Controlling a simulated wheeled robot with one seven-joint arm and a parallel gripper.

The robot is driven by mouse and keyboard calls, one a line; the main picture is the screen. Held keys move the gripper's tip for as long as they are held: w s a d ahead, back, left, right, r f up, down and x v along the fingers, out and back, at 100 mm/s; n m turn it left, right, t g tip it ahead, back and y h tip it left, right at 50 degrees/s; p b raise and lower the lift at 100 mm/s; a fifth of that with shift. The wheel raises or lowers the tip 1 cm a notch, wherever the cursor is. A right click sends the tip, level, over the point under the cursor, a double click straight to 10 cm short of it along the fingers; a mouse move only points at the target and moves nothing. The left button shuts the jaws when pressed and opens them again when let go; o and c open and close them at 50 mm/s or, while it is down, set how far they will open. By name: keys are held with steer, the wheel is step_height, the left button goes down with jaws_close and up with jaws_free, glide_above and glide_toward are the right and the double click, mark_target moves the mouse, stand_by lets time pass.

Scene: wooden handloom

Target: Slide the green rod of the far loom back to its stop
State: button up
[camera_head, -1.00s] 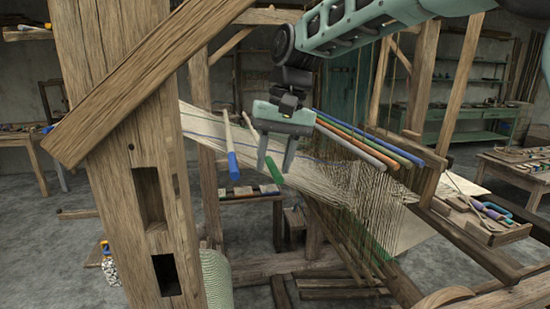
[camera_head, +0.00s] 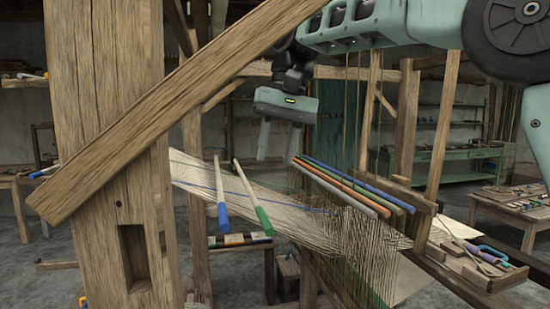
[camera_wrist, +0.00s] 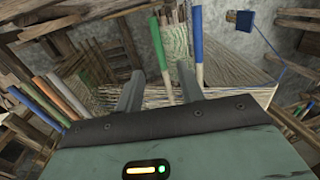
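A pale rod with a green handle, the green rod (camera_head: 254,200), lies on the warp threads (camera_head: 290,205) with its handle towards me. A similar blue-handled rod (camera_head: 221,195) lies to its left. My gripper (camera_head: 277,160) is open and empty, in the air above and right of the green rod's far end. In the wrist view, the green rod (camera_wrist: 160,48) lines up with the gap between my open fingers (camera_wrist: 158,70), beyond them; the blue-handled rod (camera_wrist: 197,50) shows near the right finger. Whether the green rod touches a stop cannot be told.
Several coloured rods, another green one among them, rest side by side on the loom (camera_head: 350,186) right of my gripper. A thick wooden post (camera_head: 100,170) and slanting beam (camera_head: 170,110) stand close at left. A tool tray (camera_head: 487,272) lies at right.

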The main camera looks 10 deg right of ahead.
steer(key=shift+d+f+m, duration=0.1)
steer(key=shift+d+m, duration=0.15)
steer(key=shift+m, duration=0.05)
steer(key=c, duration=0.8)
steer(key=d+m+y+p, duration=0.1)
steer(key=m, duration=0.1)
steer(key=d+f+m+y+p, duration=0.1)
steer(key=d+m, duration=0.1)
steer(key=m, duration=0.1)
steer(key=d+m+p, duration=0.1)
steer(key=d+m, duration=0.1)
steer(key=shift+w+d+f+m+g+y, duration=0.1)
steer(key=shift+d+f+m+g+y, duration=0.15)
steer(key=shift+f+m+g+y, duration=0.15)
jaws_close()
steer(key=d+f+m+y+p, duration=0.25)
steer(key=d+m, duration=0.25)
steer(key=m, duration=0.5)
steer(key=a+f+p, duration=0.2)
steer(key=a+f, duration=0.5)
steer(key=a, duration=0.3)
steer(key=shift+f+t, duration=0.3)
steer(key=shift+t, duration=0.1)
